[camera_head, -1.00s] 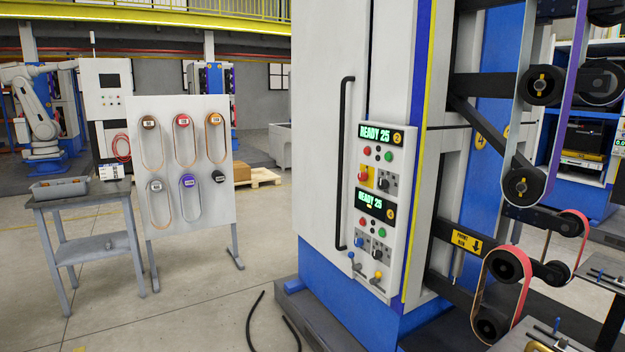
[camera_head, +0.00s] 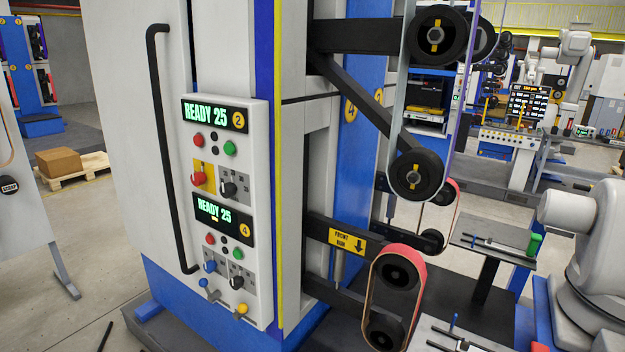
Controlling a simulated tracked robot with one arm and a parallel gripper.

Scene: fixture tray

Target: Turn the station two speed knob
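The station two panel is the upper half of a white control box (camera_head: 262,215) on the machine's front. Its display (camera_head: 214,115) reads READY 25 beside a yellow "2" badge. Below it are a red button (camera_head: 198,140), a green button (camera_head: 230,148), a red knob on a yellow plate (camera_head: 198,178) and a black knob on a grey marked plate (camera_head: 228,188), which looks like the speed knob. The station 4 panel below has its own display (camera_head: 222,219), also READY 25, and a similar black knob (camera_head: 237,282). My gripper is not in view.
A long black door handle (camera_head: 160,110) stands out left of the panel. Belt arms with black rollers (camera_head: 415,175) and a red belt (camera_head: 408,252) project on the right. Blue (camera_head: 205,283) and yellow (camera_head: 242,309) levers stick out below. Open floor lies at the left.

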